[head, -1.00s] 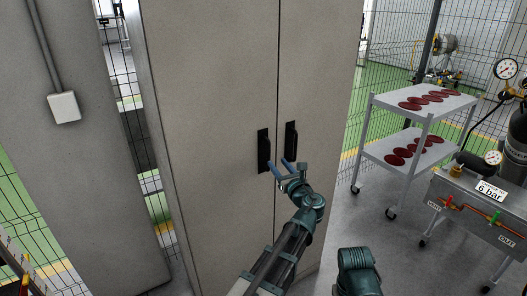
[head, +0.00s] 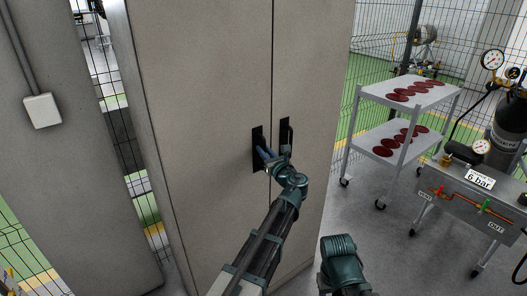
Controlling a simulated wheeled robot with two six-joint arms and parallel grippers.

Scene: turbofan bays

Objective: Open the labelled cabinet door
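A tall grey two-door cabinet (head: 205,110) fills the middle of the view, and both doors are closed. Its left door has a black handle (head: 257,135) near the centre seam. The right door has a similar black handle (head: 285,128) just across the seam. No label shows on the doors. My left gripper (head: 265,154) is at the lower part of the left handle, with its bluish fingers up against it. The fingers partly hide the handle, and I cannot tell whether they grip it. My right gripper is not in view; only part of my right arm shows at the bottom.
A grey two-shelf trolley (head: 400,112) with dark red discs stands right of the cabinet. A grey wheeled gas unit marked 6 bar (head: 465,200) stands at the right with a dark cylinder (head: 508,125). A grey panel (head: 75,160) with a white box stands left.

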